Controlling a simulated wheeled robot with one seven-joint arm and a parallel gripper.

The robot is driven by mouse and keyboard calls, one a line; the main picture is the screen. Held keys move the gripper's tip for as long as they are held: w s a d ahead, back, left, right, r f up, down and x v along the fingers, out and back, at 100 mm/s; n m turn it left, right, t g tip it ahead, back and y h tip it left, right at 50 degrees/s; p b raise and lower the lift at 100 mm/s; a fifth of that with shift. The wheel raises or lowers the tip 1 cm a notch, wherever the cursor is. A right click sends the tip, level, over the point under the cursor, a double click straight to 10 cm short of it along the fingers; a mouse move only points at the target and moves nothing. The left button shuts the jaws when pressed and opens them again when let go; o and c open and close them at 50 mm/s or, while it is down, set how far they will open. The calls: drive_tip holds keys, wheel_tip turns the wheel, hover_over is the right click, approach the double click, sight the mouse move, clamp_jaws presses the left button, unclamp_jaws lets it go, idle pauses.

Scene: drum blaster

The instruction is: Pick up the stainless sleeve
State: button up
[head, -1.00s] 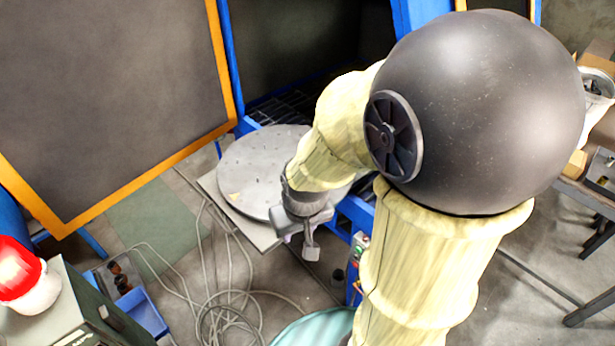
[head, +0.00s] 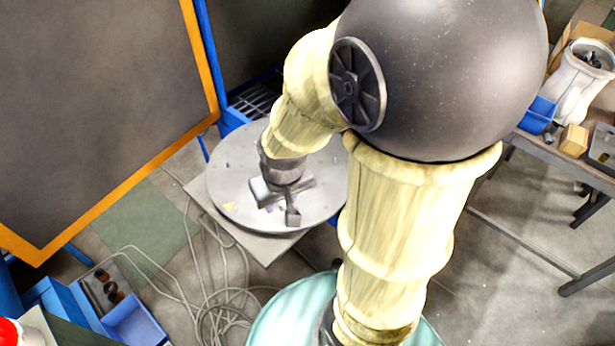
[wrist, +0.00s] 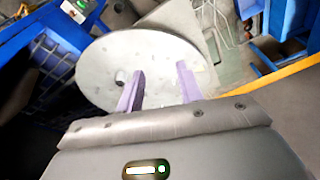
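A small dark grey, roughly cylindrical piece (wrist: 121,77) stands on the round grey turntable (wrist: 150,50) in the wrist view, just left of my left finger's tip. It may be the stainless sleeve, but it is too small to be sure. In the head view I cannot make it out; my arm and gripper cover part of the turntable (head: 230,190). My gripper (wrist: 160,72) is open and empty, its two fingers apart and pointing over the disc. It also shows in the head view (head: 290,208), over the disc's front part.
A blue cabinet with a dark opening stands behind the turntable. A large orange-edged door panel (head: 100,110) is at left. Blue bins (head: 135,322) and looped cables (head: 225,290) lie lower left. A bench (head: 545,155) with a white container (head: 580,80) is at right.

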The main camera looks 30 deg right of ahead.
drive_tip(key=shift+o, duration=0.4)
drive_tip(key=shift+o, duration=1.3)
drive_tip(key=w+a+f+n+g+h+p, duration=0.1)
drive_tip(key=w+a+f+n+h+p, duration=0.1)
drive_tip(key=w+n+h, duration=0.4)
drive_tip(key=w+a+f+n+g+h+p, duration=0.1)
drive_tip(key=w+f+n+h, duration=0.4)
drive_tip(key=n, duration=0.7)
drive_tip(key=w+a+h+p, duration=0.1)
drive_tip(key=h+p, duration=0.1)
drive_tip(key=shift+w+a+h+p, duration=0.3)
drive_tip(key=shift+w+a, duration=0.05)
drive_tip(key=p+x, duration=0.1)
drive_tip(key=x, duration=0.3)
drive_tip(key=p+x, duration=0.1)
drive_tip(key=x, duration=0.3)
drive_tip(key=p+x, duration=0.2)
drive_tip(key=x, duration=0.2)
drive_tip(key=shift+s+d+f, duration=0.1)
drive_tip(key=shift+s+f, duration=0.05)
drive_tip(key=shift+s, duration=0.05)
